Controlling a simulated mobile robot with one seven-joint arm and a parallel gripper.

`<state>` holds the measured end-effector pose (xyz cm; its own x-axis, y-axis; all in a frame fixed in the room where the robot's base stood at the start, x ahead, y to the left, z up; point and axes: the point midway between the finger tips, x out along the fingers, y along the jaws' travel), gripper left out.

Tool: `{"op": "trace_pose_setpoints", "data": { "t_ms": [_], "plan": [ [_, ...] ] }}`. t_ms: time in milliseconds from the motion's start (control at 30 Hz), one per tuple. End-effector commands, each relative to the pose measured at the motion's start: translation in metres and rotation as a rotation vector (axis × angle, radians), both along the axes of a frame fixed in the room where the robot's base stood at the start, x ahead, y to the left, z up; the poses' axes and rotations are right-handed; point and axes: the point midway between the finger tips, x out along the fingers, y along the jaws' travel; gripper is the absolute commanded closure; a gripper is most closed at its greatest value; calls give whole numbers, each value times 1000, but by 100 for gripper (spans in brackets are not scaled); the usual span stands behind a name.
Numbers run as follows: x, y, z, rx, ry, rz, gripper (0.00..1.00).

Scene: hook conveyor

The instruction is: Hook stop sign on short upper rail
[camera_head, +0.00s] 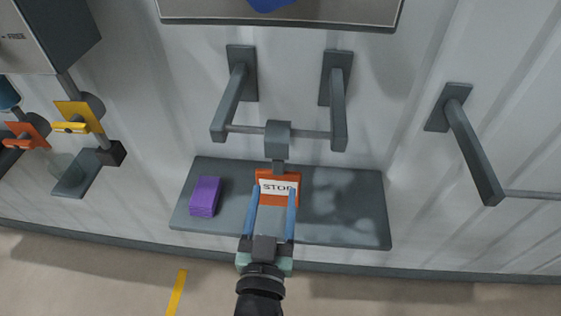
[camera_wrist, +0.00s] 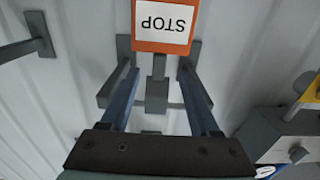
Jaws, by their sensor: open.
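The orange stop sign (camera_head: 278,187) with a white STOP label hangs below a grey hook block (camera_head: 278,138). The block sits on the short upper rail (camera_head: 311,134), which shows on both sides of it between two wall brackets. How the hook seats over the rail is hidden. My gripper (camera_head: 273,191) is open, with one blue finger near each side of the sign's lower part. In the wrist view the sign (camera_wrist: 165,27) appears upside down beyond my open gripper (camera_wrist: 158,68), with the hook block (camera_wrist: 157,92) below it in the picture.
A grey shelf (camera_head: 345,228) is below the rail, with a purple block stack (camera_head: 205,196) on its left. Another bracket (camera_head: 470,150) with a rail stands at right. Yellow (camera_head: 78,117) and orange (camera_head: 27,134) tags hang at left. The shelf's right side is bare.

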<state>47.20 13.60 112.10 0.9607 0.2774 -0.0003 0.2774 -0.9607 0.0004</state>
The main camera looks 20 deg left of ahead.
Motion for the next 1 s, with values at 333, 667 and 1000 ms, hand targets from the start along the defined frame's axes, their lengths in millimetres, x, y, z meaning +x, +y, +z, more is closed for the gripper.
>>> {"op": "trace_pose_setpoints", "data": {
  "t_ms": [333, 667, 1000],
  "plan": [
    [59, 17, 5, 2, -2, 0, 38],
    [91, 26, 2, 1, -1, -1, 38],
    [93, 27, 0, 1, 0, -1, 38]
  ]
}}
